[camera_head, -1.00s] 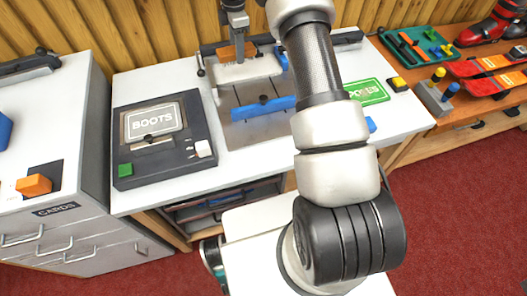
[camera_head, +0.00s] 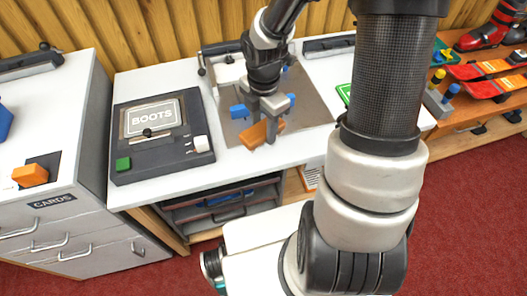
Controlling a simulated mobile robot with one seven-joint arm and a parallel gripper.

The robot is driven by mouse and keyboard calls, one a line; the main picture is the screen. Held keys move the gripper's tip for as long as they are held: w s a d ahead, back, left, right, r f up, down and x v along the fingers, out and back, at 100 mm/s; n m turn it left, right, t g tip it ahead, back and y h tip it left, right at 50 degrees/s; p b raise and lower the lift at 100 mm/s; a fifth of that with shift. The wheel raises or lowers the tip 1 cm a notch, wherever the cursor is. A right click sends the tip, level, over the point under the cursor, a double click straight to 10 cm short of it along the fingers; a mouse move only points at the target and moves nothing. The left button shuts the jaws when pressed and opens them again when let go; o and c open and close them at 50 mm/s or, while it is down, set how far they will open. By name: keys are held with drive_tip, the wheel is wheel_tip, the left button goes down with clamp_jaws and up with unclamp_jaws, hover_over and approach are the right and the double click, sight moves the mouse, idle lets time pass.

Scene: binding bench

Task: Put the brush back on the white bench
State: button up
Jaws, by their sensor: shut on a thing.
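The brush seems to be the orange block-like thing (camera_head: 257,135) in my gripper (camera_head: 261,129); any bristles are hidden. My gripper points down and is shut on it, with a finger on either side. It shows over the front part of the grey metal plate (camera_head: 318,112) on the white bench (camera_head: 190,177). I cannot tell if it touches the plate. A blue bar (camera_head: 238,111) lies across the plate behind my gripper, its middle hidden.
A dark BOOTS panel (camera_head: 163,165) with a green block and a white block stands left on the bench. A white cabinet (camera_head: 90,206) with an orange block (camera_head: 30,175) stands farther left. My arm hides much of the bench's right side. A wooden counter with skis (camera_head: 490,72) is at right.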

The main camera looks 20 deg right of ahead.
sight(263, 127)
wheel_tip(263, 127, down, 8)
drive_tip(key=shift+f+b, duration=0.1)
drive_tip(key=shift+b, duration=0.85)
drive_tip(key=shift+f, duration=0.1)
drive_tip(key=o, duration=1)
drive_tip(key=shift+c, duration=0.2)
wheel_tip(263, 127, up, 12)
drive_tip(key=p, duration=0.3)
